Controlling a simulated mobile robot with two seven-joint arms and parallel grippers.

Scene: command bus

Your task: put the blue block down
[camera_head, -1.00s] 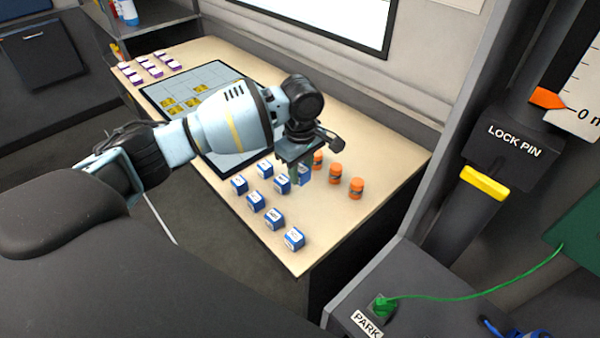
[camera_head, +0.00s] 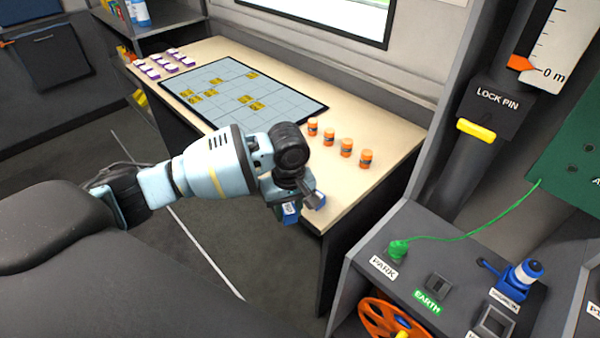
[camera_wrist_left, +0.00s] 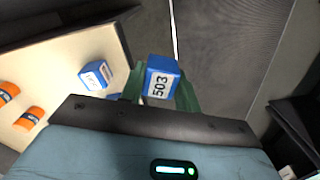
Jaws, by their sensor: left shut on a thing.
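My left gripper (camera_head: 292,206) is shut on a blue block (camera_head: 290,214) with a white label. In the left wrist view the green fingers (camera_wrist_left: 161,90) stand on either side of this block (camera_wrist_left: 160,78), which reads 503. Grey floor shows behind it, past the table's edge. Another blue block (camera_wrist_left: 96,74) with a white label sits on the table, to the left of the held one. A blue block (camera_head: 318,200) also shows beside the gripper at the table's near corner. My arm hides part of the table. My right gripper is not in view.
The table (camera_head: 390,150) carries a dark-framed grid mat (camera_head: 290,108) with yellow cells, orange canisters (camera_head: 346,147) and purple-and-white blocks (camera_head: 165,63). A console (camera_head: 440,260) with a green cable stands right of the table. Bare floor (camera_head: 240,245) lies in front.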

